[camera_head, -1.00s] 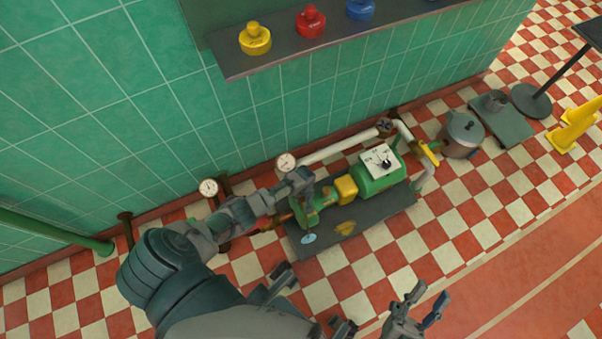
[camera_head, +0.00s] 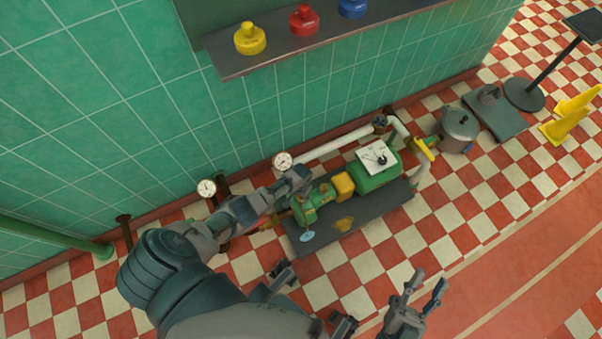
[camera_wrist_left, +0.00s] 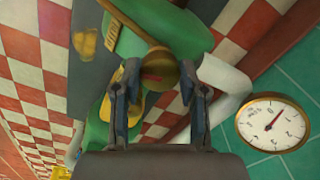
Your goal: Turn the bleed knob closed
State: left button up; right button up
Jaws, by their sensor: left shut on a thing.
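The green pump (camera_head: 310,205) stands on a dark baseplate (camera_head: 345,228) on the checkered floor, beside the green tiled wall. My left gripper (camera_head: 303,180) reaches to the pump's left end, beside the pipework. In the left wrist view a round brass knob (camera_wrist_left: 158,72) with a reddish mark sits between the two fingertips of my left gripper (camera_wrist_left: 160,92), which is shut on it. In the head view the arm and gripper hide the knob. My right gripper (camera_head: 425,287) hangs over the floor at the lower middle, its fingers apart and empty.
Dial gauges (camera_head: 282,160) (camera_head: 207,188) stand by the wall; one also shows in the wrist view (camera_wrist_left: 273,122). A white pipe (camera_head: 335,144), yellow lever (camera_head: 424,149) and pot (camera_head: 459,130) lie beyond. A shelf (camera_head: 330,40) with coloured weights juts out above. Floor at lower right is clear.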

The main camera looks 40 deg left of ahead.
pick_arm(q)
jog(key=shift+w+r+m, duration=0.1)
jog(key=shift+w+m, duration=0.15)
jog(key=shift+m, duration=0.65)
jog(key=o, duration=1.1)
jog(key=shift+c, duration=0.2)
jog(key=shift+o, duration=0.4)
jog(key=shift+s, duration=0.1)
notch_tip(320, 180, up, 12)
